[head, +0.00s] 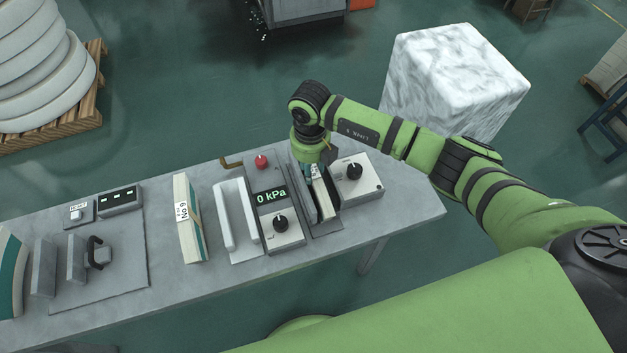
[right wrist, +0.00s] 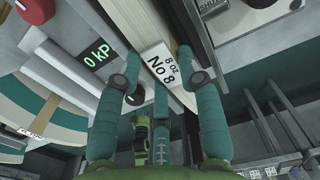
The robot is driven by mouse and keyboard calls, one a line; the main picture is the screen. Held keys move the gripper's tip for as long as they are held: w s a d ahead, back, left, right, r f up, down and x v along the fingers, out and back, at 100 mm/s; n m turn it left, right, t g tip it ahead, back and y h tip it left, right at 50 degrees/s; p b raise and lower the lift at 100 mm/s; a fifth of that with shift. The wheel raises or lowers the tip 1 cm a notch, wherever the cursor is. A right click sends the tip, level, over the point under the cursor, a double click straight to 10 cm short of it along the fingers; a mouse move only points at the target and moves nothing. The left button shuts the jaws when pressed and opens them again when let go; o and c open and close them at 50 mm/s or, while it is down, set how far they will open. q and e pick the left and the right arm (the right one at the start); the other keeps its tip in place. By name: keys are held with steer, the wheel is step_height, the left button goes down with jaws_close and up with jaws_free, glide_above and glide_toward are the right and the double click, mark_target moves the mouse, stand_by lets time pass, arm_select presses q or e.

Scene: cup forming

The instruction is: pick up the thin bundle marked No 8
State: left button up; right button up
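The thin bundle marked No 8 (head: 324,202) stands on edge in a narrow slot between grey plates on the bench. Its white label (right wrist: 160,66), reading "8 oz No 8", faces the right wrist camera. My right gripper (head: 315,176) is above it, pointing down. In the wrist view its teal fingers (right wrist: 158,70) are spread, with the bundle's top between them. I see a small gap at the left finger; contact at the right finger cannot be told. The head view hides most of the fingertips. My left gripper is not in view.
A pressure box reading 0 kPa (head: 278,215) stands close left of the slot, and a knob box (head: 358,178) close right. A thicker bundle marked No 9 (head: 188,222) stands farther left, before a clamp fixture (head: 90,258). The bench's right end (head: 415,205) is clear.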

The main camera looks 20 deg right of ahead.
jaws_close()
